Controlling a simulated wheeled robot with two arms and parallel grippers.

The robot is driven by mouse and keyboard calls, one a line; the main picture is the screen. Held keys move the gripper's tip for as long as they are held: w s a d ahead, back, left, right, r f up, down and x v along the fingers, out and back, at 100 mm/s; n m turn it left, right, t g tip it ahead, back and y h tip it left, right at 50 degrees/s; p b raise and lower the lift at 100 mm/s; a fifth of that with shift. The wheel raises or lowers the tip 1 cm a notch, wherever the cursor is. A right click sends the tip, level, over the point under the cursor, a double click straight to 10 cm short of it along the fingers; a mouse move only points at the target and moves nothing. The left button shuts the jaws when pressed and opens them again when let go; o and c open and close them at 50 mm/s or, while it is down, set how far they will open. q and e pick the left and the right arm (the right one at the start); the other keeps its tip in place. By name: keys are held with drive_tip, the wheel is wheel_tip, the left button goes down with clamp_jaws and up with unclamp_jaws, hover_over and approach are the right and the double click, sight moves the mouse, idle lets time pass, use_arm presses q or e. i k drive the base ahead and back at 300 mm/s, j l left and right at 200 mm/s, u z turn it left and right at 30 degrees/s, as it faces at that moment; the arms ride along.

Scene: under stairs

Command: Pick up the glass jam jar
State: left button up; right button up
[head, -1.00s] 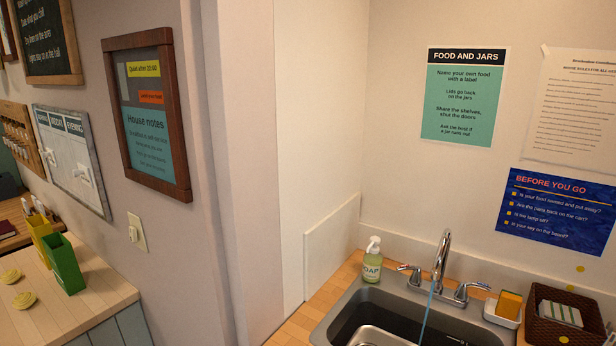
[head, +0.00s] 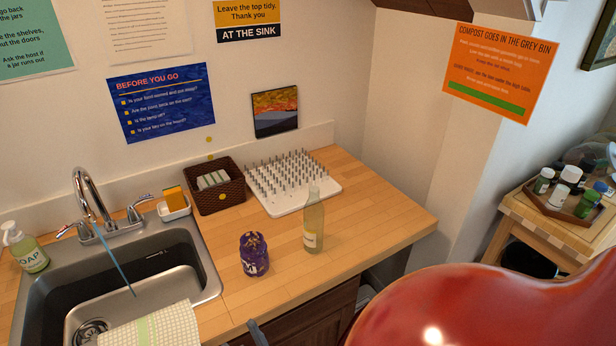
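A small purple jar (head: 254,256) with a pale label, which looks like the jam jar, stands upright on the wooden counter (head: 375,215), right of the sink near the front edge. Its contents and lid are hard to make out. A tall clear bottle (head: 313,228) with a pale label stands close behind it to the right, apart from it. I see neither of my grippers in the head view.
The steel sink (head: 185,245) has running water and a checked cloth (head: 150,328). Behind are a wicker basket (head: 217,197), a sponge dish (head: 173,208) and a white pegged rack (head: 290,183). A large glossy red surface (head: 500,305) blocks the lower right. The counter's right end is clear.

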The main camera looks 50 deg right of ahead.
sight(253, 252)
drive_tip(key=z, duration=1)
